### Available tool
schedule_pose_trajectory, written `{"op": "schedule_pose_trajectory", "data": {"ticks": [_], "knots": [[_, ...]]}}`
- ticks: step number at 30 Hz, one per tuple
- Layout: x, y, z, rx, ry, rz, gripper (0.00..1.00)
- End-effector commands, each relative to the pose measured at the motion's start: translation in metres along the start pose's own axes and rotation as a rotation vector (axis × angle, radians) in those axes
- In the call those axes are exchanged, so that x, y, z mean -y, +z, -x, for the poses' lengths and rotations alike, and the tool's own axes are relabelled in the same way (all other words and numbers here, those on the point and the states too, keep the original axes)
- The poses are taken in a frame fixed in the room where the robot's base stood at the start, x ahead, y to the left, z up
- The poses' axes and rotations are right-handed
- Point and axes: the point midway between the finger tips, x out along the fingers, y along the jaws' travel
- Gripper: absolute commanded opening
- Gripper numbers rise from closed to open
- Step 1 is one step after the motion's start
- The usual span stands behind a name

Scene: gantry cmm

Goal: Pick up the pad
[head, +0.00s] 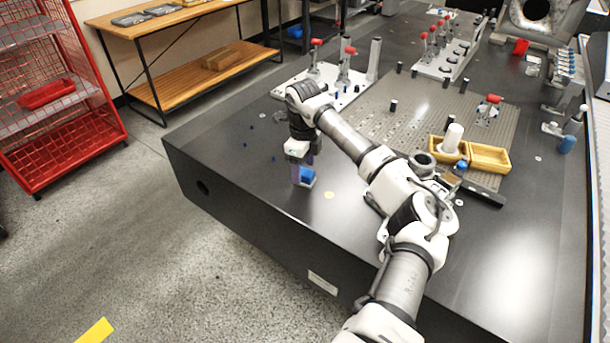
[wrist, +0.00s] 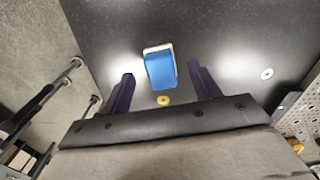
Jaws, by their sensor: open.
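The pad (wrist: 160,70) is a small block with a blue face and a pale edge, lying on the dark table. It also shows in the head view (head: 307,175) near the table's front left part. My gripper (head: 302,176) is over it, pointing down. In the wrist view the two dark fingers (wrist: 163,79) stand apart, with the pad in the space between them and a visible gap on each side. How far the fingertips are above the table is hard to tell.
The dark table (head: 240,150) is mostly clear around the pad, with its front edge close by. A yellow dot (wrist: 163,100) marks the surface. A perforated plate (head: 430,120), yellow bins (head: 490,157) and red-handled clamps (head: 345,70) stand farther back and right.

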Motion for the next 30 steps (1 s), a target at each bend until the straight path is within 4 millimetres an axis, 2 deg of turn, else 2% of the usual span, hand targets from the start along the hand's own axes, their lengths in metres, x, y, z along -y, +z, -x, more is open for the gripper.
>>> {"op": "schedule_pose_trajectory", "data": {"ticks": [3, 6, 14, 25, 30], "knots": [[0.001, 0.001, -0.017, 0.001, 0.004, 0.0, 0.62], [0.001, 0.001, -0.027, 0.001, 0.002, 0.0, 0.62], [0.001, 0.001, -0.03, 0.0, 0.0, 0.001, 0.62], [0.001, 0.001, -0.029, 0.0, 0.0, 0.001, 0.15], [0.001, 0.001, -0.029, 0.001, 0.0, 0.001, 0.13]]}}
